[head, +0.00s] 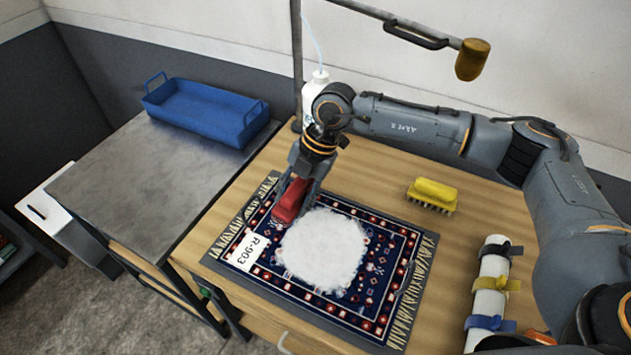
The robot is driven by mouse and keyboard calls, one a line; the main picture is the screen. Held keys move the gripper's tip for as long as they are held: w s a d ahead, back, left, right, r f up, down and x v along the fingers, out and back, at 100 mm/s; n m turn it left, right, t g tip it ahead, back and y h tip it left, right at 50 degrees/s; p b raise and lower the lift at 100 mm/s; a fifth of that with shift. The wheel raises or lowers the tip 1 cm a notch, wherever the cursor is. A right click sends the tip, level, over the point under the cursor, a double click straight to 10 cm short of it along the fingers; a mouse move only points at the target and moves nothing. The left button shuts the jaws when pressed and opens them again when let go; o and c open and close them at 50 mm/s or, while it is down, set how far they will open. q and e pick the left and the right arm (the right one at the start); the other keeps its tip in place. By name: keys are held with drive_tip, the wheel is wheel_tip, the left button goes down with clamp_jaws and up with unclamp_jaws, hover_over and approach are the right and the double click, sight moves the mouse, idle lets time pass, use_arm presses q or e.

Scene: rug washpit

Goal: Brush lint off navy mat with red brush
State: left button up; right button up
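The navy mat (262,276) lies on the wooden table, patterned in red and white with pale fringes at its left and right ends. A big white fluffy patch of lint (323,250) covers its middle. My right gripper (294,197), on the arm coming in from the right, is shut on the red brush (288,204). The brush is tilted over the mat's upper left part, next to the lint's left edge. Its bristles are hidden, and I cannot tell whether it touches the mat. My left gripper is not in view.
A white tag (249,252) reading R-903 lies on the mat's left side. A yellow brush (432,194) and a strapped white roll (489,290) are on the wooden table (376,169). A blue tray (200,110) stands on the grey table (135,185). A white bottle (314,88) stands behind my wrist.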

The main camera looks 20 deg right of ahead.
drive_tip(key=shift+a+f, duration=0.2)
drive_tip(key=shift+f, duration=0.25)
wheel_tip(320, 180, down, 4)
drive_tip(key=b, duration=0.3)
drive_tip(key=shift+w+r, duration=0.1)
drive_tip(key=shift+r, duration=0.1)
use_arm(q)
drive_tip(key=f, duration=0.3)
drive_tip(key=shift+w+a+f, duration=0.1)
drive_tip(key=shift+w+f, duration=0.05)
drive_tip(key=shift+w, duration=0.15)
use_arm(e)
drive_tip(key=shift+f, duration=0.35)
